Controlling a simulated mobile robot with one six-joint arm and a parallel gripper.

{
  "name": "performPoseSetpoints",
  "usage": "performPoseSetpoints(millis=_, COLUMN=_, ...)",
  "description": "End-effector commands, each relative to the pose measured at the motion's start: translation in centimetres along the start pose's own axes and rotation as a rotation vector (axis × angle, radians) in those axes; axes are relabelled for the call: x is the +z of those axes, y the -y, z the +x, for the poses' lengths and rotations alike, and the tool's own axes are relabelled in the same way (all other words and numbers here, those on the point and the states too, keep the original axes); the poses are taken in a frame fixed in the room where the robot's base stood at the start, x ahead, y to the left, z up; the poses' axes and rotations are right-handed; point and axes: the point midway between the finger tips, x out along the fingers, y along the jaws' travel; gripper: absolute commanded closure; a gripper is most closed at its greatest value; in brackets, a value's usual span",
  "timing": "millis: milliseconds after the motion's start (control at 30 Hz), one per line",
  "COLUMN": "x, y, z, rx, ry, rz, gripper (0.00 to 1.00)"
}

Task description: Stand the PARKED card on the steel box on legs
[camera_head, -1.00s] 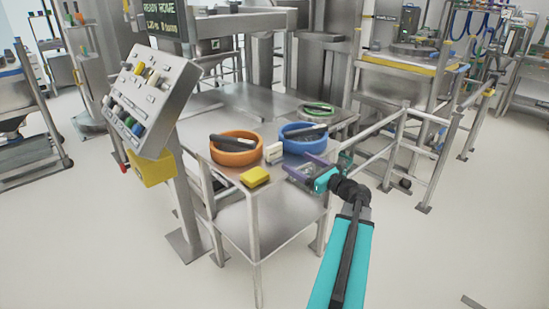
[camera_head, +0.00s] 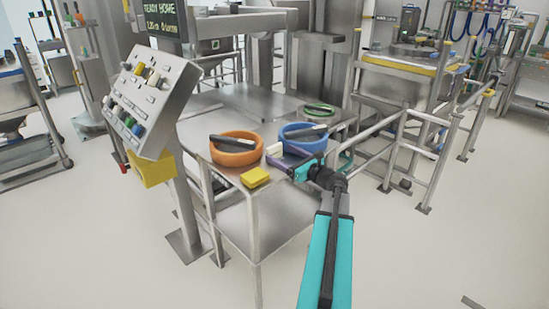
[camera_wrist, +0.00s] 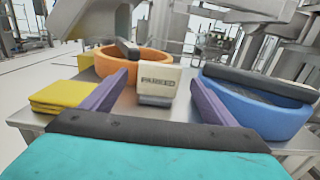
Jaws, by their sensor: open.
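The PARKED card (camera_wrist: 160,80) is a white block with a grey foot. It stands upright on the steel table between the orange ring and the blue ring, and it also shows in the head view (camera_head: 274,150). My gripper (camera_head: 281,157) is open, with its two purple fingers to either side of the card. In the wrist view the card appears between the fingertips (camera_wrist: 158,84), with no clear contact. A steel box-like unit (camera_head: 262,21) stands behind the display at the back; I cannot tell for sure whether it is the steel box on legs.
The orange ring (camera_head: 235,157) and blue ring (camera_head: 306,144) hold dark bars. A control panel (camera_head: 150,97) on a post stands left, and rails (camera_head: 410,150) run right.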

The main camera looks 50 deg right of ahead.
Motion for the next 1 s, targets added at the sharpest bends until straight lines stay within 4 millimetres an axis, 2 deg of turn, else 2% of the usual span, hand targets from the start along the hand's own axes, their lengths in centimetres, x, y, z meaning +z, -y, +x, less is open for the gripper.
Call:
performPoseSetpoints(millis=267, x=0.0, y=0.0, z=0.6, rx=0.001, ry=0.0, rz=0.0, gripper=0.2)
performPoseSetpoints(millis=700, x=0.0, y=0.0, z=5.0, rx=0.001, ry=0.0, rz=0.0, gripper=0.2)
performPoseSetpoints(millis=1000, x=0.0, y=-0.1, z=5.2, rx=0.0, ry=0.0, rz=0.0, gripper=0.2)
